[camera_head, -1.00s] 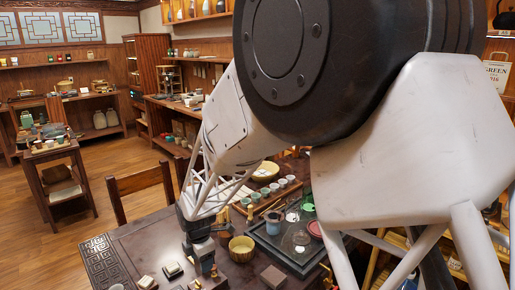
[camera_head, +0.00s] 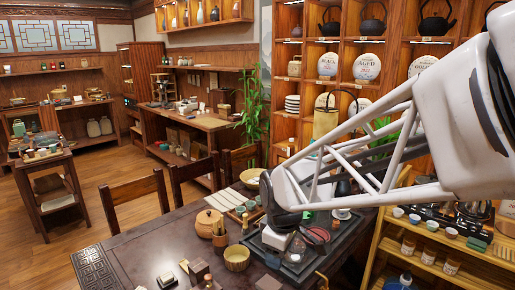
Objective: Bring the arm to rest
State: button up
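My arm reaches in from the right edge of the head view, its white lattice link running left above the table (camera_head: 135,262). The dark end of the arm, with my gripper (camera_head: 281,224), is over the near left part of the dark tea tray (camera_head: 322,252). The fingers are not clear at this angle, so I cannot tell whether they are open or shut. I see nothing clearly held. The arm hides part of the tray and whatever is behind it.
A clay pot (camera_head: 209,223), a yellow bowl (camera_head: 237,258) and small dark blocks (camera_head: 197,271) stand on the table left of the gripper. Chairs (camera_head: 137,203) are behind it. A wooden rack with cups (camera_head: 432,253) is at right, and tall shelves (camera_head: 390,55) stand behind the arm.

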jog(key=s+d+r+m, duration=0.2)
jog(key=s+d+m, duration=0.4)
jog(key=s, duration=0.3)
jog(key=s+d+r+m+t, duration=0.1)
jog(key=s+d+r+m, duration=0.1)
jog(key=s+d+m, duration=0.4)
jog(key=shift+s+d+r+h, duration=0.25)
jog(key=shift+s+d, duration=0.35)
jog(key=shift+s, duration=1.05)
jog(key=shift+f, duration=0.1)
